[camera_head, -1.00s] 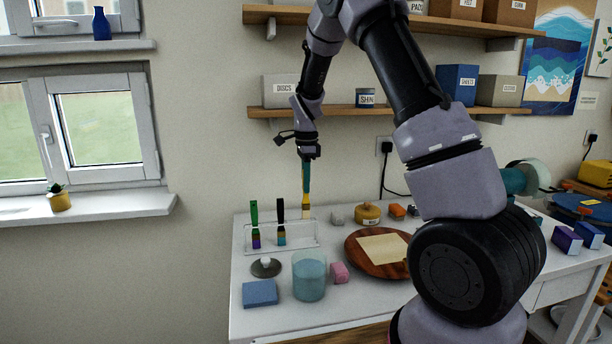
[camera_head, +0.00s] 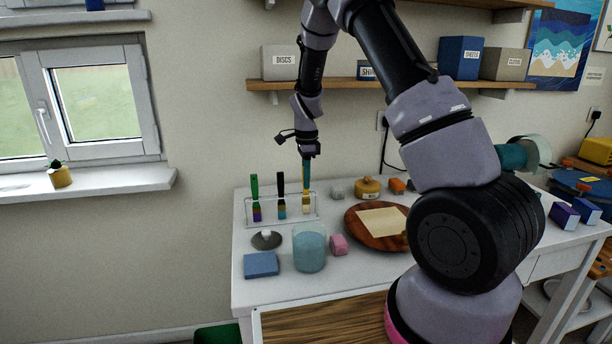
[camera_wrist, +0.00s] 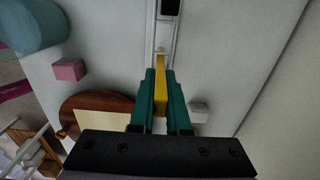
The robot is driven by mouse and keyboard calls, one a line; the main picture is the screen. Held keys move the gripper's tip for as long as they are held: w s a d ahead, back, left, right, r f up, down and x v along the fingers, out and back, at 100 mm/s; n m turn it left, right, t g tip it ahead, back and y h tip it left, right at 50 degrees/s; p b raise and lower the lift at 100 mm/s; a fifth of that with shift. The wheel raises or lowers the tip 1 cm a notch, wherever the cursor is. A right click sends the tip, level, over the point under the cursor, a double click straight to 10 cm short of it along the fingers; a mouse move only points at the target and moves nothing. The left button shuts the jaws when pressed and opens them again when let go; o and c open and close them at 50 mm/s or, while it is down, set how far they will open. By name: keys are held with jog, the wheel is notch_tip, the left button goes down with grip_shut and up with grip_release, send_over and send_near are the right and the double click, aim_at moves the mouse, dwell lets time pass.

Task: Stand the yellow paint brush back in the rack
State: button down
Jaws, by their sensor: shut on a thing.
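The yellow paint brush (camera_head: 306,203) hangs upright, bristles down, from my gripper (camera_head: 306,182). Its lower part is at the right end of the clear rack (camera_head: 268,222), level with the rack's upper part; I cannot tell whether it rests on the base. In the wrist view, the teal fingers of my gripper (camera_wrist: 160,80) are shut on the yellow handle (camera_wrist: 160,62), which lines up between the rails of the rack (camera_wrist: 150,35). A green-handled brush (camera_head: 255,190) and a black-handled brush (camera_head: 280,185) stand in the rack to the left.
In front of the rack are a metal disc with a knob (camera_head: 267,240), a blue block (camera_head: 261,264), a clear blue cup (camera_head: 310,252) and a pink block (camera_head: 338,244). A round wooden board (camera_head: 357,236) with a pale sheet lies to the right. A shelf (camera_head: 350,84) hangs above.

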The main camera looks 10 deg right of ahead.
jog(key=shift+c, duration=1.7)
grip_release()
jog(key=shift+r, duration=4)
